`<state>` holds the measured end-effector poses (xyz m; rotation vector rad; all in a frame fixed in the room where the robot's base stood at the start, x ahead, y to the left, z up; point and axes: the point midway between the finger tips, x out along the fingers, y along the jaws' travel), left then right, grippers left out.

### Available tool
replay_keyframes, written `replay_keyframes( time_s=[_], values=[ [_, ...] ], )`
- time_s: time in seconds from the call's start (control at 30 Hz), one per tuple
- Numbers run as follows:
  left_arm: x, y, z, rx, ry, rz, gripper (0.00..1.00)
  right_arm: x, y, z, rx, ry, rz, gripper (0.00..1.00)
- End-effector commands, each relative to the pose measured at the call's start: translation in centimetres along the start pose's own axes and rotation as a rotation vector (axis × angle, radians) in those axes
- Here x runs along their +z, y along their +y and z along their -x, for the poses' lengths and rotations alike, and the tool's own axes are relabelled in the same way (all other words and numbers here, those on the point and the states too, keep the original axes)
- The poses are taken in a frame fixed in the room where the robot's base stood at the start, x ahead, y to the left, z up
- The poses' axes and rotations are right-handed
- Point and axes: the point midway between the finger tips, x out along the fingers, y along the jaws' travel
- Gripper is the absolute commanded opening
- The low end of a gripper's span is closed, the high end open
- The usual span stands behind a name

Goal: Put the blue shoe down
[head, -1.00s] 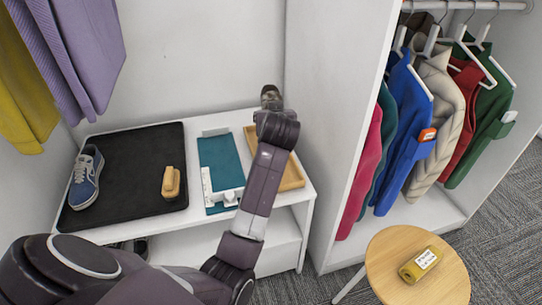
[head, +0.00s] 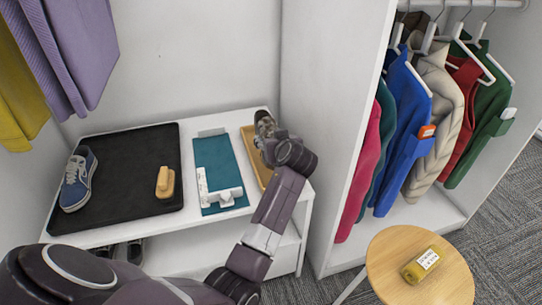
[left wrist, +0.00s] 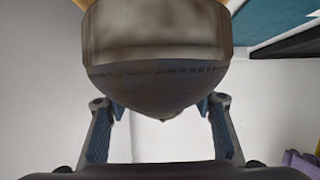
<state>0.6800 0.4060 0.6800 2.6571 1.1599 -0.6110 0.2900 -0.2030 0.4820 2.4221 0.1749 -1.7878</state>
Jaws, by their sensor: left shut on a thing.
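My left gripper (head: 265,128) is over the wooden tray (head: 249,150) at the right end of the white bench. In the left wrist view its two fingers (left wrist: 162,108) are on either side of a rounded, shoe-like thing (left wrist: 155,82), dark blue-grey with a paler brownish band. I take it to be a blue shoe; its colour is dull in shadow, and the head view mostly hides it. Another blue shoe (head: 77,181) with a pale sole lies on the black mat (head: 122,160) at the left. My right gripper is not in view.
A brush (head: 165,182) lies on the black mat. A teal mat (head: 215,160) with a white holder (head: 222,195) is between it and the tray. Dark shoes (head: 134,251) show below. The wardrobe wall (head: 335,130) is close right. A stool (head: 395,245) bears a yellow roll (head: 421,264).

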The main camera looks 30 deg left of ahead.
Motion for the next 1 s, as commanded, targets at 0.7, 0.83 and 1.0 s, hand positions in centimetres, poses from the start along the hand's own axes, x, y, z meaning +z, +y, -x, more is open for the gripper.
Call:
replay_keyframes(
  time_s=[0.7,0.83,1.0],
  values=[
    [4.8,0.1,-2.4,0.002,0.004,0.001,0.19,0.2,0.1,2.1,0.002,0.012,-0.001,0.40],
    [5.0,0.1,-2.5,0.002,0.003,0.001,0.19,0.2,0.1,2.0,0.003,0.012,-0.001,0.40],
    [5.1,0.1,-2.5,0.001,0.001,0.000,0.57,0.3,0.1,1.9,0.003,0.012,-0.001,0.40]
  ],
)
